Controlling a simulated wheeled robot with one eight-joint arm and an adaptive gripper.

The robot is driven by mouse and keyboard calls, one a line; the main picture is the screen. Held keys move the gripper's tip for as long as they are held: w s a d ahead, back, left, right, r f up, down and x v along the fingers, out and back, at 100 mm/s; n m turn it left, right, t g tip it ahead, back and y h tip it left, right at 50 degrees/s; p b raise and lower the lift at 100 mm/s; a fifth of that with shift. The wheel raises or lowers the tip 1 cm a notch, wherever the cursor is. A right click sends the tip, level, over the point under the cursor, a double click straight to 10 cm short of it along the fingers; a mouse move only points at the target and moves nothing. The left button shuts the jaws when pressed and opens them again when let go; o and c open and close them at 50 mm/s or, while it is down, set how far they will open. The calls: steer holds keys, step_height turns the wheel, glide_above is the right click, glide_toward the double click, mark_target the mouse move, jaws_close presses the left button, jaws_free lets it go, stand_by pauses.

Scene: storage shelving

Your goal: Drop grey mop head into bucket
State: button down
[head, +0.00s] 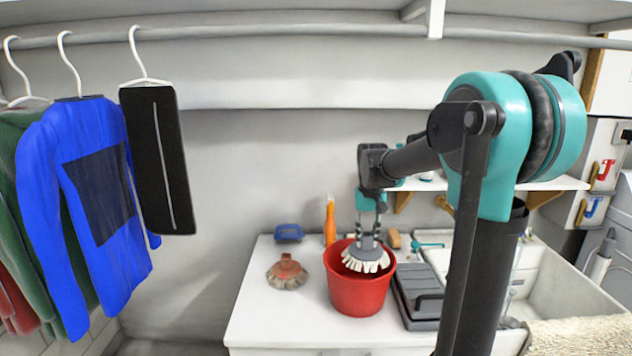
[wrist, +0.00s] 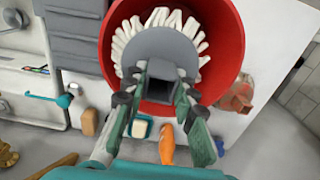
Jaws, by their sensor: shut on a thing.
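The mop head (head: 367,258) has a grey round top and white strands. My gripper (head: 370,232) is shut on its grey top and holds it at the mouth of the red bucket (head: 358,295). In the head view the strands hang within the bucket's rim, in front of its back wall. In the wrist view the mop head (wrist: 160,50) is between the fingers of my gripper (wrist: 160,88), with the red bucket (wrist: 232,50) around it. I cannot tell whether the strands touch the bucket's bottom.
A sink (head: 560,290) lies at the right. Clothes (head: 90,190) hang at the left.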

steer(key=c, duration=1.1)
jaws_free()
steer(key=shift+c, duration=0.2)
step_height(320, 180, up, 12)
